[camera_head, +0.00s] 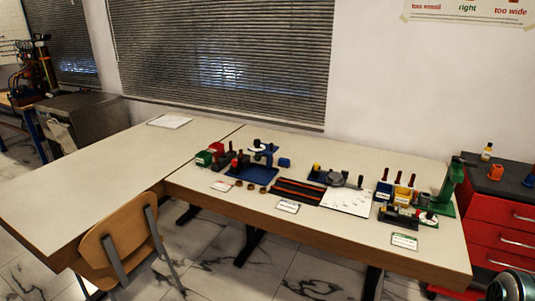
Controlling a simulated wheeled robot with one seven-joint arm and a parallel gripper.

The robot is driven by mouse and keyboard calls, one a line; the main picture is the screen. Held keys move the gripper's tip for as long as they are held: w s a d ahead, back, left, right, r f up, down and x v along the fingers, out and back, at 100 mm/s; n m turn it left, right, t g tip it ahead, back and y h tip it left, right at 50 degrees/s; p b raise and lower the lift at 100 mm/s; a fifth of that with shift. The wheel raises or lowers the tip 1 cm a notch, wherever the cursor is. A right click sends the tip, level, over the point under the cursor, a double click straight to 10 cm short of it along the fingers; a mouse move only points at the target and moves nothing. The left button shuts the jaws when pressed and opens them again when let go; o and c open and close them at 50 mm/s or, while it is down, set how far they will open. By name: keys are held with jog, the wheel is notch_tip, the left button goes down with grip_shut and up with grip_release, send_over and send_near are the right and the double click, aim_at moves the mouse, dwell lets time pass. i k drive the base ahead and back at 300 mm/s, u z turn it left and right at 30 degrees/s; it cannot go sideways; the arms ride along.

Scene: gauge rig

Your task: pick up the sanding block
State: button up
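I cannot pick out the sanding block for sure at this size. A small blue block (284,162) lies near the back of the right table (240,205), beside a blue stand (258,172). Several small tools and fixtures stand in a row along this table, and any of them may hide it. My gripper is not in view. A rounded dark and metal part shows at the bottom right corner, and I cannot tell if it belongs to my arm.
A white board (346,199), dark red-striped rails (298,191), coloured bins (203,158) and a green press (449,185) stand on the table. A wooden chair (125,237) stands in front of the left table (100,180), which is mostly clear. A red drawer cabinet (500,225) stands right.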

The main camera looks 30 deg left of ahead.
aim_at(283, 162)
jog(key=u, duration=0.3)
jog(key=i, duration=0.4)
jog(key=u, duration=1.25)
jog(key=i, duration=1.95)
jog(key=z, duration=0.4)
